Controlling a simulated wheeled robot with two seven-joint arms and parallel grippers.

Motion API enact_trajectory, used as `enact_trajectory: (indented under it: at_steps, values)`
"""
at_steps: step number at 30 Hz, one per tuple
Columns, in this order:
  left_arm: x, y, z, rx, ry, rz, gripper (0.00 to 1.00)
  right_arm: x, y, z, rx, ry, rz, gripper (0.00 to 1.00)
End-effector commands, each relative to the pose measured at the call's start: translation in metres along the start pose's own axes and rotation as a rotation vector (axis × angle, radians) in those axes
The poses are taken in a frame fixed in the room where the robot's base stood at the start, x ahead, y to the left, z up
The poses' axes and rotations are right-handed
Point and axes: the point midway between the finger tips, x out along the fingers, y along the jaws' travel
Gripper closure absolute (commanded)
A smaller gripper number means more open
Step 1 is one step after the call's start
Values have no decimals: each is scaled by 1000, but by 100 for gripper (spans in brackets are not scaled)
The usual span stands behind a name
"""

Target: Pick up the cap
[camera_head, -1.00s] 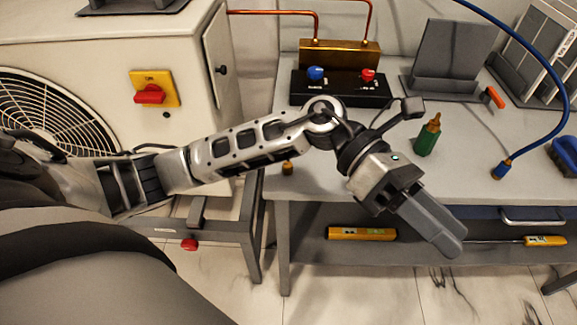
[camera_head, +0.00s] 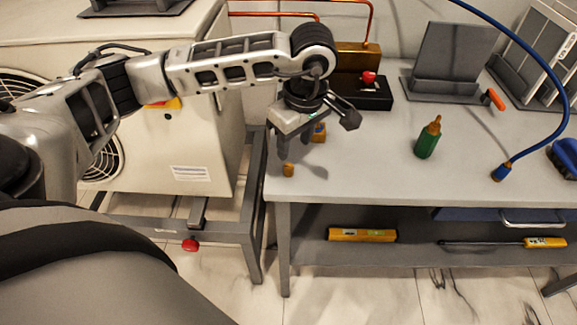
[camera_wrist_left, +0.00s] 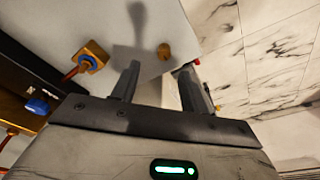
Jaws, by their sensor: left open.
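The small brass cap (camera_head: 288,170) stands on the grey table near its front left edge. In the left wrist view the cap (camera_wrist_left: 164,51) shows just beyond the fingertips, between their lines, with bare table around it. My left gripper (camera_head: 298,142) hangs pointing down above the table, a little above and behind the cap. Its two fingers (camera_wrist_left: 160,75) are apart with nothing between them. My right gripper is in neither view.
A brass fitting with blue (camera_head: 319,132) is close beside my left gripper. Behind stands the black valve block with a red knob (camera_head: 369,77). A green bottle (camera_head: 428,138) stands to the right, and a blue hose (camera_head: 502,171) ends farther right. The table between is clear.

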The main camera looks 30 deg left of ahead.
Motion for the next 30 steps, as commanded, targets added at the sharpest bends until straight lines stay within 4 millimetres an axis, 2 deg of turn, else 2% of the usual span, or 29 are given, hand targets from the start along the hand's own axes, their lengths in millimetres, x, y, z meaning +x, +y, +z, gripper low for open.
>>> enact_trajectory:
  at_steps: [3, 8, 14, 18, 26, 28, 30]
  values:
    - [13, 0, 0, 0, -1, 0, 55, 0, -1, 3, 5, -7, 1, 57]
    - [23, -2, 0, 0, -1, -2, 55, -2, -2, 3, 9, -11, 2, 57]
    - [50, -9, 0, 0, -1, -4, 55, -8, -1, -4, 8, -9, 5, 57]
    - [67, -7, 1, -1, -2, -1, 55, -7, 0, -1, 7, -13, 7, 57]
    - [71, -7, 1, 0, -2, 2, 55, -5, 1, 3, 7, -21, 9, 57]
    - [70, -7, 1, 0, -3, 2, 69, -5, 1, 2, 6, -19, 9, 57]
    - [70, -7, 1, 0, -3, 2, 89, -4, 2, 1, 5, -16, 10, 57]
